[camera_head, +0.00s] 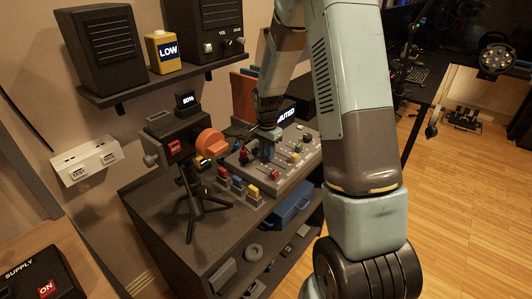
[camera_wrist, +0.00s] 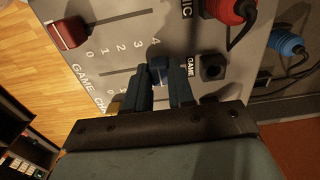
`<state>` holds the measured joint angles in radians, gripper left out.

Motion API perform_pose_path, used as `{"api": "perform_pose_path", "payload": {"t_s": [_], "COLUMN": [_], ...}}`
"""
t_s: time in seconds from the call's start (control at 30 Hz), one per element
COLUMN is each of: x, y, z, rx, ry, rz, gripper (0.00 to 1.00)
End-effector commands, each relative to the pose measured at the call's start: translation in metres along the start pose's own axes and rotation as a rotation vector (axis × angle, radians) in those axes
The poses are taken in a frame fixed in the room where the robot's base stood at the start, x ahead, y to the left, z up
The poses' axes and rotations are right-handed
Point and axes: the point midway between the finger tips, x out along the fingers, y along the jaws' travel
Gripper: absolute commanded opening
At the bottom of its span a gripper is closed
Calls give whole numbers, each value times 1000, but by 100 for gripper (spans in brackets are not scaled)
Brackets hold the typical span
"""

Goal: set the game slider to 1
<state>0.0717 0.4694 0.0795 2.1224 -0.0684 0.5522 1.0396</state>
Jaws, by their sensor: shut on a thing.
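The mixer panel (camera_head: 285,172) stands on a dark bench in the head view, with several sliders. In the wrist view its face (camera_wrist: 120,25) shows a 0 to 4 scale beside a slot and the labels GAME and CHAT. The blue slider knob (camera_wrist: 157,67) sits at the slot's right end, about level with the 4. My gripper (camera_wrist: 160,66) is shut on this knob, with a dark finger on each side. It also shows above the mixer in the head view (camera_head: 267,143). The fingers partly hide the knob and the slot below.
A red knob (camera_wrist: 68,33) sits near the 0 end of another slot. A red plug (camera_wrist: 230,10) and a blue plug (camera_wrist: 287,42) with cables are at the right. A black socket (camera_wrist: 212,67) is close to my fingers. A tripod device (camera_head: 192,185) stands left of the mixer.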

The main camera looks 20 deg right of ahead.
Motion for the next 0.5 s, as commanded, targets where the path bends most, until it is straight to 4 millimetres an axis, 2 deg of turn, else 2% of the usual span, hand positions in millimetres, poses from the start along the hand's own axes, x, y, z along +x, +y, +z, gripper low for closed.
{"api": "perform_pose_path", "payload": {"t_s": [0.13, 0.33, 0.5], "x": [-1, -1, 0], "y": [14, 51, 61], "z": [-1, 0, 0], "rx": [1, 2, 2], "ry": [1, 1, 0], "rz": [0, 0, 0], "gripper": [0, 0, 0]}}
